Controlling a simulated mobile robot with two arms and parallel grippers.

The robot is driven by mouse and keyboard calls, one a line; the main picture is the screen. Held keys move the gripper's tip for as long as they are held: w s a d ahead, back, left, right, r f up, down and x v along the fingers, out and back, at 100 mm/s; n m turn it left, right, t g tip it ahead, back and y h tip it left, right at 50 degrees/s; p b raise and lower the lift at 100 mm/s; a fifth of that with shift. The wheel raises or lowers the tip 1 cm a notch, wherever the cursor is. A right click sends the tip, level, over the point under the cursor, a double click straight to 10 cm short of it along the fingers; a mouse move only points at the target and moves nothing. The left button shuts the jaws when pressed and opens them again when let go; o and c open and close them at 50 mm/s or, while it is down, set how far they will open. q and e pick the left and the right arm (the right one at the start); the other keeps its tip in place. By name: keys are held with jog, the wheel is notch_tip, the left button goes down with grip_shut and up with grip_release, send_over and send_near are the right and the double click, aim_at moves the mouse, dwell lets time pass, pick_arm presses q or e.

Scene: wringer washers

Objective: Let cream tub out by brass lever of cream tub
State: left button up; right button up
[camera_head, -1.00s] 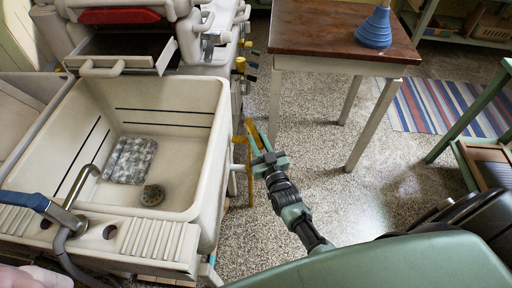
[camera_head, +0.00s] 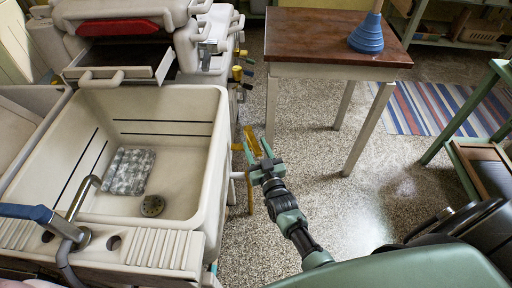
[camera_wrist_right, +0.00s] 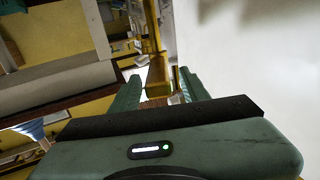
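The cream tub (camera_head: 212,160) fills the left of the head view; a grey speckled cloth (camera_head: 128,171) and a round drain strainer (camera_head: 152,205) lie on its bottom. The brass lever (camera_head: 252,141) stands outside the tub's right wall, on a short pipe. My right gripper (camera_head: 257,149) is beside this wall, at the lever. In the right wrist view the brass lever (camera_wrist_right: 152,45) comes down between the fingers of my right gripper (camera_wrist_right: 160,84), which stand apart with gaps on both sides. My left gripper is not in view.
A brown-topped table (camera_head: 335,42) with a blue plunger-like cone (camera_head: 367,35) stands back right. A green stand (camera_head: 468,140) is at the far right, by a striped rug (camera_head: 425,105). Speckled floor (camera_head: 320,165) is clear between. A blue-handled curved tap (camera_head: 75,220) rises at the tub's front.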

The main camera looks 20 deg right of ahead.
jog(key=s, duration=0.7)
jog(key=shift+s+a, duration=0.35)
jog(key=shift+s, duration=0.05)
